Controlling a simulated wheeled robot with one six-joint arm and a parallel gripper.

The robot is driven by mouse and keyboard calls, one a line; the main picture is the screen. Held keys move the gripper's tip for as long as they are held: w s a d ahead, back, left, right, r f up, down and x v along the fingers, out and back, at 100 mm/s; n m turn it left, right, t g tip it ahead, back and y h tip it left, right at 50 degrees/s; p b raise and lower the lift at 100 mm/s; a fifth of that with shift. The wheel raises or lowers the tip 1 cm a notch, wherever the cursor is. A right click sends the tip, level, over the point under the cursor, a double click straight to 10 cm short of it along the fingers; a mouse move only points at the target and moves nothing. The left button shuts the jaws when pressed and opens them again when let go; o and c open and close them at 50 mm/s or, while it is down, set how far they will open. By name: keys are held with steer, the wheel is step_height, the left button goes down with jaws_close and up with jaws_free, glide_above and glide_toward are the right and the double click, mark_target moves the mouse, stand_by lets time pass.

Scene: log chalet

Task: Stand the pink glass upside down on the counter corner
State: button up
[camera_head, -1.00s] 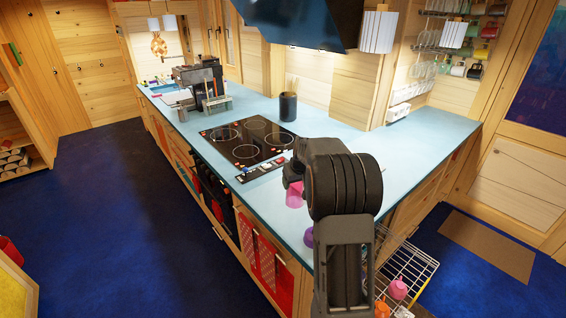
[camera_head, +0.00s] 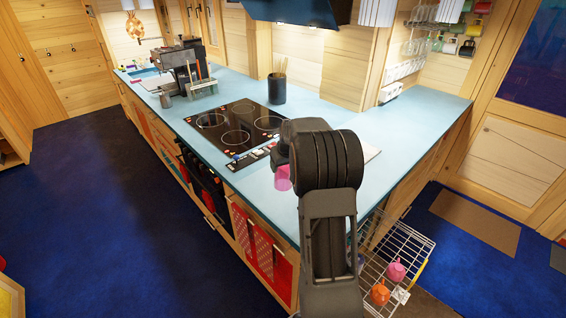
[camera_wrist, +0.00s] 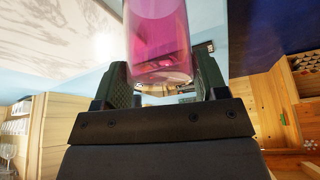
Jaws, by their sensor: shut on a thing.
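The pink glass (camera_head: 282,181) is see-through and held in my gripper (camera_head: 280,160) above the counter, in front of the hob. In the wrist view the pink glass (camera_wrist: 158,40) sits between the two fingers of my gripper (camera_wrist: 163,82), one on each side. One rounded end is at the fingers; the other runs out of the top of the picture. I cannot tell for sure which end is its mouth. The light-blue counter (camera_head: 405,130) has its near corner partly hidden behind my arm.
The black hob (camera_head: 237,130) lies left of the glass. A dark utensil pot (camera_head: 277,90) and a coffee machine (camera_head: 183,68) stand farther back. A wire rack (camera_head: 400,250) with pink and orange cups is low at the right. The counter's right part is mostly clear.

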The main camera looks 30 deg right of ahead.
step_height(320, 180, down, 8)
steer(key=b, duration=0.5)
stand_by(0.5)
steer(key=o, duration=1.1)
steer(key=b+v, duration=0.2)
steer(key=v, duration=1.1)
steer(key=shift+r, duration=0.4)
steer(key=shift+a, duration=0.1)
